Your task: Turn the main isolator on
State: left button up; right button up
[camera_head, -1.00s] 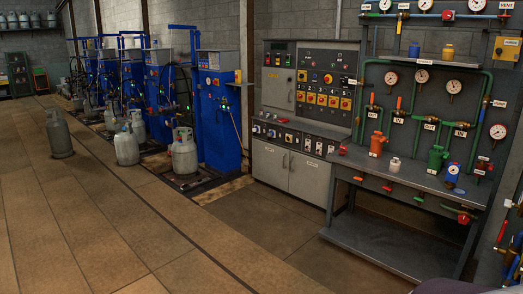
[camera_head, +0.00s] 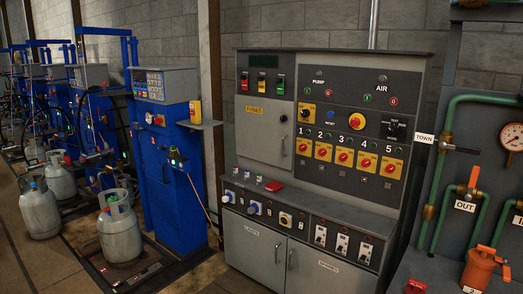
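A grey control cabinet (camera_head: 255,165) stands in the middle of the view against the block wall. Below is a row of red knobs on yellow plates (camera_head: 343,157), numbered 1 to 5. The lettering is too small to tell which switch is the main isolator. Neither of my grippers is in view.
A red object (camera_head: 274,186) lies on the cabinet ledge. Blue filling scales (camera_head: 168,165) and grey gas cylinders (camera_head: 119,232) stand to the left. A bench with green pipes (camera_head: 436,170) and an orange canister (camera_head: 480,266) is at the right.

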aim_at(305, 113)
jog(key=i+z, duration=0.3)
jog(key=i, duration=0.75)
